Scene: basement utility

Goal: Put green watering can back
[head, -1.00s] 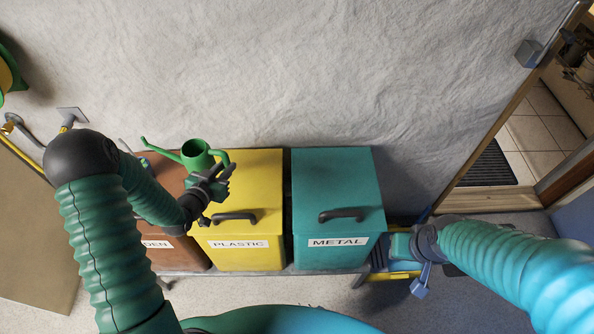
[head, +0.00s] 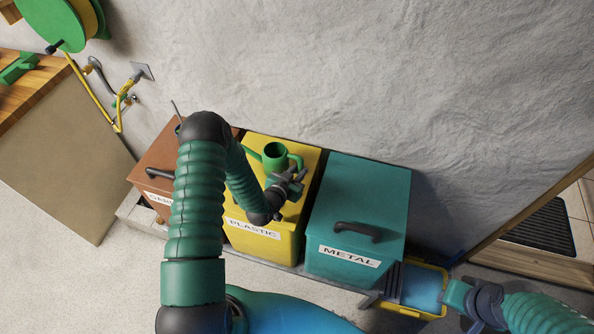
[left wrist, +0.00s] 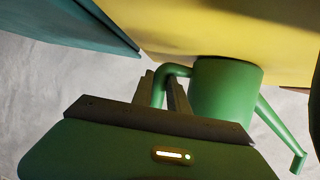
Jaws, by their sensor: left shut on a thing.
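The green watering can (head: 274,156) is over the lid of the yellow PLASTIC bin (head: 258,213) in the head view, its spout pointing left. I cannot tell whether it touches the lid. My left gripper (head: 292,178) is shut on the can's handle, on the right side of its body. In the left wrist view the fingers (left wrist: 165,92) close around the handle beside the can's body (left wrist: 222,92), and the spout runs down to the right. My right gripper (head: 456,294) is at the lower right, beyond the teal bin; its jaws are not clear.
A wooden worktop (head: 30,82) with a green object (head: 18,68) is at far left. A green hose reel (head: 52,20) hangs above.

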